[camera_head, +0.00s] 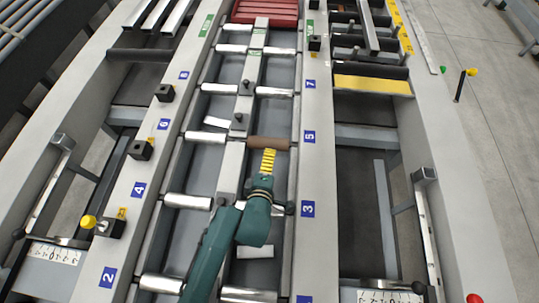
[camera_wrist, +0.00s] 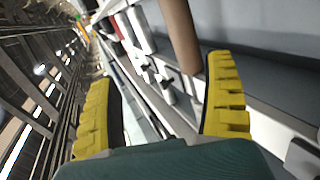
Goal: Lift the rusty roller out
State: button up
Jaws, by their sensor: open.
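The rusty roller (camera_head: 268,143) is a brown cylinder among the shiny rollers. It lies across the right-hand lane of the table, level with the blue label 5. My gripper (camera_head: 268,152) is just on the near side of it in the head view, and its yellow fingers appear to overlap its lower edge. In the wrist view the rusty roller (camera_wrist: 181,38) runs down from the top edge, beyond the fingertips and nearer the right finger. My gripper (camera_wrist: 160,85) is open with nothing between its fingers. Whether a finger touches the roller I cannot tell.
Shiny steel rollers (camera_head: 274,92) lie in two lanes either side of a grey centre beam (camera_head: 240,110) with dark knobs. Grey side rails (camera_head: 314,150) carry numbered blue labels. A red block (camera_head: 265,12) is at the far end. Black blocks (camera_head: 141,149) stand on the left rail.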

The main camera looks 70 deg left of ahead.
jog(key=n, duration=0.1)
send_near(265, 146)
jog(key=shift+g, duration=0.4)
jog(key=b+x, duration=0.1)
jog(key=x, duration=0.1)
jog(key=b+x, duration=0.1)
jog(key=x, duration=0.1)
jog(key=b+x, duration=0.1)
jog(key=x, duration=0.2)
jog(key=shift+w+d, duration=0.3)
jog(key=shift+w, duration=0.05)
jog(key=b+x, duration=0.2)
jog(key=x, duration=0.3)
jog(key=shift+a+f+b, duration=0.1)
jog(key=shift+a+b, duration=0.25)
jog(key=shift+b, duration=0.05)
jog(key=shift+s+d, duration=0.1)
jog(key=shift+c, duration=0.6)
jog(key=c, duration=1.2)
jog(key=shift+c, duration=0.2)
notch_tip(265, 146, up, 11)
jog(key=p, duration=0.4)
jog(key=shift+f, duration=0.2)
notch_tip(265, 146, up, 9)
jog(key=p, duration=0.7)
